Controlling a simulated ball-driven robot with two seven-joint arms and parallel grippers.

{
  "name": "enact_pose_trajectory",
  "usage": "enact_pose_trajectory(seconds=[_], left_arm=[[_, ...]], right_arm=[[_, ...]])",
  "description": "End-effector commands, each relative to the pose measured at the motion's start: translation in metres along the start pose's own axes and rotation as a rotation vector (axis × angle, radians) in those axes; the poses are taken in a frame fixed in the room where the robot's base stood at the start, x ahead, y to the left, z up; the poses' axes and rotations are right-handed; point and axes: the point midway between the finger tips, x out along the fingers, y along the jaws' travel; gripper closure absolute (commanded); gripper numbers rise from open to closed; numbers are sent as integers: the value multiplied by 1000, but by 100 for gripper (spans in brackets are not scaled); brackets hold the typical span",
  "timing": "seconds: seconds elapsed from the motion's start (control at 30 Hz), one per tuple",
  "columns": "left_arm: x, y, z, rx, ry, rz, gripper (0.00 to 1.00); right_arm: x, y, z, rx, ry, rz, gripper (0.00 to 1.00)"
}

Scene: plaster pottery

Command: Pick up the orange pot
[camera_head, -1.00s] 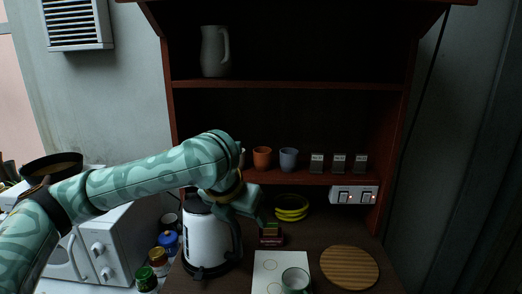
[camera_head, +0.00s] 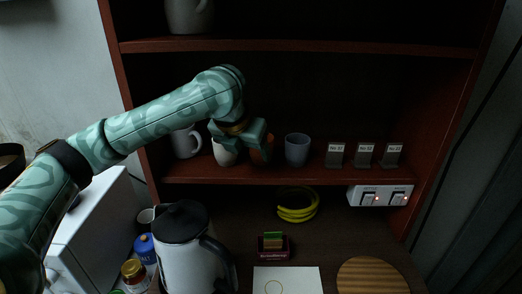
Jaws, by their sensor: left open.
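The orange pot (camera_head: 265,157) stands on the lower shelf, between a white pot (camera_head: 224,155) and a grey-blue pot (camera_head: 297,150). My left gripper (camera_head: 256,146) is open and right in front of the orange pot, overlapping its left and upper part. The gripper hides much of the pot, and I cannot tell whether the fingers touch it. My right gripper is not in view.
A white mug (camera_head: 186,143) stands left on the shelf (camera_head: 330,176), and several small labelled blocks (camera_head: 364,155) stand right. Below are a kettle (camera_head: 190,255), yellow bands (camera_head: 297,213) and a round wooden board (camera_head: 371,277). An upper shelf (camera_head: 300,47) lies above.

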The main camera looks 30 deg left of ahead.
Motion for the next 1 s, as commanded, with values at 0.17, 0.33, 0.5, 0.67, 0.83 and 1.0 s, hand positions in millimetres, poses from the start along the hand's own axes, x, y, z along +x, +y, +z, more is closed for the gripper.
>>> enact_pose_trajectory(seconds=[0.17, 0.33, 0.5, 0.67, 0.83, 1.0], left_arm=[[22, -1, 35, -3, 1, 0, 32], [30, 0, 52, -1, -1, -1, 32], [49, 0, 52, -1, 3, 0, 32], [74, 0, 52, -1, 2, 0, 32], [82, 0, 53, 2, 0, -1, 32], [81, 0, 53, 2, -1, 0, 38]], right_arm=[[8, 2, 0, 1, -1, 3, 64], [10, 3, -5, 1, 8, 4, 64], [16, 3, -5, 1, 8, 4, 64], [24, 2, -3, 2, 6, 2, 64], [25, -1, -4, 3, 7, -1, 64], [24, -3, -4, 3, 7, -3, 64]])
